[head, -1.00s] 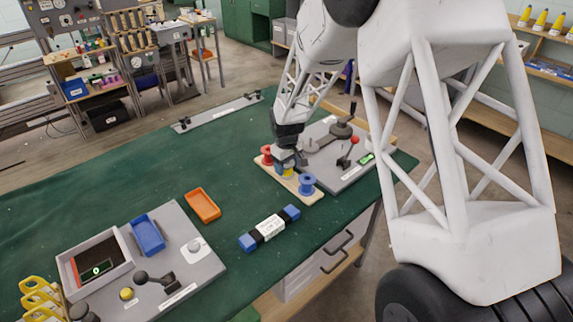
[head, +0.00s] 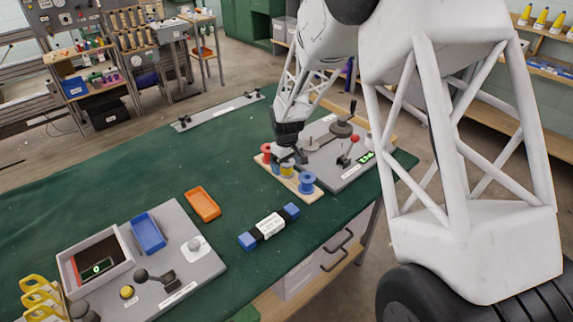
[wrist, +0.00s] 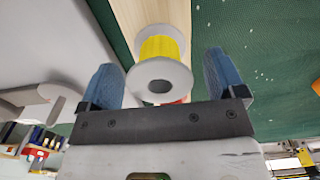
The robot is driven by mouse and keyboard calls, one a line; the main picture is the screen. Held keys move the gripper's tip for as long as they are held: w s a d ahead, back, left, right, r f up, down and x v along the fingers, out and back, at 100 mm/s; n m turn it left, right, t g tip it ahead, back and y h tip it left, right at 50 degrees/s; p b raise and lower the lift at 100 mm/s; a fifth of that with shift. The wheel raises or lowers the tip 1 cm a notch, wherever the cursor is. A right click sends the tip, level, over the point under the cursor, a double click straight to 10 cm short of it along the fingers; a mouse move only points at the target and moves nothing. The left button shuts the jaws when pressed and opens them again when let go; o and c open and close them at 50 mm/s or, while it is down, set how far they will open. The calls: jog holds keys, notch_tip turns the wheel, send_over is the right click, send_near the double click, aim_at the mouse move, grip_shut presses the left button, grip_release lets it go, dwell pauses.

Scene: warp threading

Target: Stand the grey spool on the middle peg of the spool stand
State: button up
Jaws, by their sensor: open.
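The grey spool (wrist: 163,80), with pale grey flanges and a yellow winding, stands at the middle of the wooden spool stand (head: 312,197). It also shows in the head view (head: 287,170), between a red spool (head: 266,150) and a blue spool (head: 307,182). Its near flange has a dark round centre in the wrist view; the peg inside is hidden. My gripper (head: 287,157) is open just above it. In the wrist view its two blue fingertips are spread wide on either side of the spool, with visible gaps.
A grey board (head: 345,170) with a red-knobbed lever and a green display lies right behind the stand. An orange tray (head: 203,205) and a black-and-blue labelled bar (head: 269,227) lie to the left. The green mat between them and the far rail is clear.

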jog(key=shift+r, duration=3.7)
jog(key=shift+s+d+r, duration=0.15)
jog(key=shift+r, duration=0.1)
jog(key=s+d+r+m+t, duration=0.1)
jog(key=s+d+r+m, duration=0.4)
jog(key=s+d+r, duration=1.15)
jog(key=s+d+r+m, duration=0.1)
jog(key=s+d+m, duration=0.1)
jog(key=s, duration=1.1)
jog(key=s+d+r+m+t, duration=0.1)
jog(key=s+d, duration=0.4)
jog(key=s, duration=0.9)
jog(key=shift+d+r+m+t, duration=0.15)
jog(key=shift+r+m+t, duration=0.15)
jog(key=shift+r+m, duration=0.3)
